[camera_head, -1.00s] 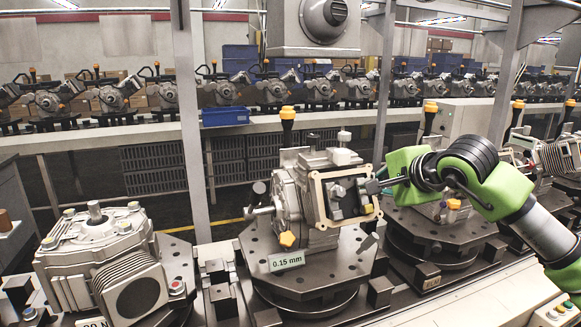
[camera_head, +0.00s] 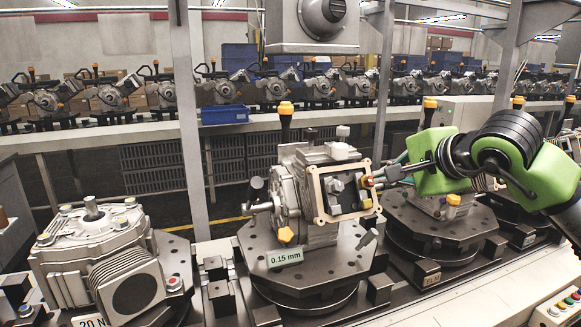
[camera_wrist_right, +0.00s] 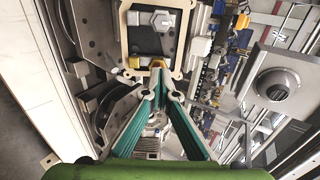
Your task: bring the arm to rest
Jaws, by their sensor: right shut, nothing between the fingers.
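My right arm comes in from the right in the head view, with green and black links. Its right gripper (camera_head: 379,180) is shut and empty, just to the right of the pale rectangular frame (camera_head: 318,202) on the middle machine housing (camera_head: 294,195). In the right wrist view the teal fingers (camera_wrist_right: 159,72) meet at their tips, just below the same frame (camera_wrist_right: 124,38). I cannot tell whether the tips touch it. My left gripper is in neither view.
The middle housing stands on a dark round fixture (camera_head: 268,268) with a "0.15 mm" label (camera_head: 285,257). A finned grey gearbox (camera_head: 75,243) stands to its left. More fixtures stand to the right, near my arm. A post (camera_head: 187,110) rises behind. A button box (camera_head: 562,310) is at the lower right.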

